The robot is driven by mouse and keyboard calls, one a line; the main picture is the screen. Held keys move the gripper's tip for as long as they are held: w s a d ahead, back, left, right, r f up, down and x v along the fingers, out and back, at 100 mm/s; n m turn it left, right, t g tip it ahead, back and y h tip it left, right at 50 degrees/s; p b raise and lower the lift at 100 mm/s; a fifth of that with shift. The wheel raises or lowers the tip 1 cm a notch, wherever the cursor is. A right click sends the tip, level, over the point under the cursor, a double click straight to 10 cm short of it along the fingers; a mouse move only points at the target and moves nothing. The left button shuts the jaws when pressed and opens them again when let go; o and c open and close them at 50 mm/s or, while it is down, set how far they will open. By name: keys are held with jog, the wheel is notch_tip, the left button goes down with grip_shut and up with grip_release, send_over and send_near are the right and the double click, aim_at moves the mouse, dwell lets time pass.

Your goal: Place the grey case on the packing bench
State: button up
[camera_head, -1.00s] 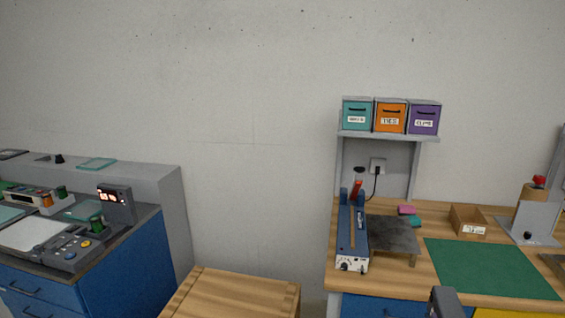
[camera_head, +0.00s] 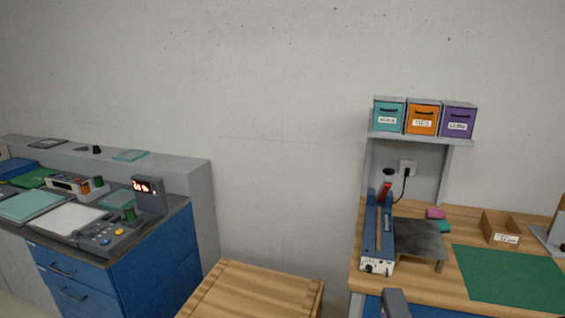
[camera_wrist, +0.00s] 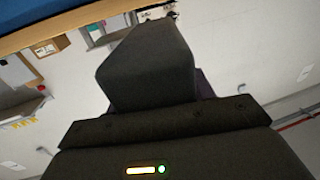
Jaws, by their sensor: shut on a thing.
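The packing bench (camera_head: 420,284) has a wooden top and blue front, at the right of the head view. Its wooden edge (camera_wrist: 60,27) crosses the upper left of the wrist view, tilted. My gripper (camera_wrist: 165,112) fills the bottom of the wrist view, dark with a small lit strip. It is shut on a dark grey block, the grey case (camera_wrist: 150,62), which stands out ahead of it. The fingertips and the case's far side are hidden. In the head view only a small grey piece shows at the bottom edge; I cannot tell which part it is.
On the bench are a blue sealer (camera_head: 380,235), a dark raised plate (camera_head: 420,240), a green mat (camera_head: 510,275) and a small wooden box (camera_head: 500,230). Bins stand on a shelf (camera_head: 420,137) above. A wooden crate (camera_head: 255,290) and a blue cabinet (camera_head: 160,260) are to the left.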

jog(key=w+a+f+y, duration=0.1)
jog(key=a+f, duration=0.2)
jog(key=a, duration=0.3)
jog(key=w+a+f+n+y+p, duration=0.1)
jog(key=a+f, duration=0.2)
jog(key=a, duration=0.3)
jog(key=a+f+n+y, duration=0.1)
jog(key=a+f, duration=0.2)
jog(key=a, duration=0.4)
jog(key=shift+w, duration=0.4)
jog(key=shift+a+f, duration=0.1)
jog(key=shift+f, duration=0.05)
jog(key=s+f, duration=0.4)
jog(key=f, duration=0.1)
jog(key=shift+s+f, duration=0.2)
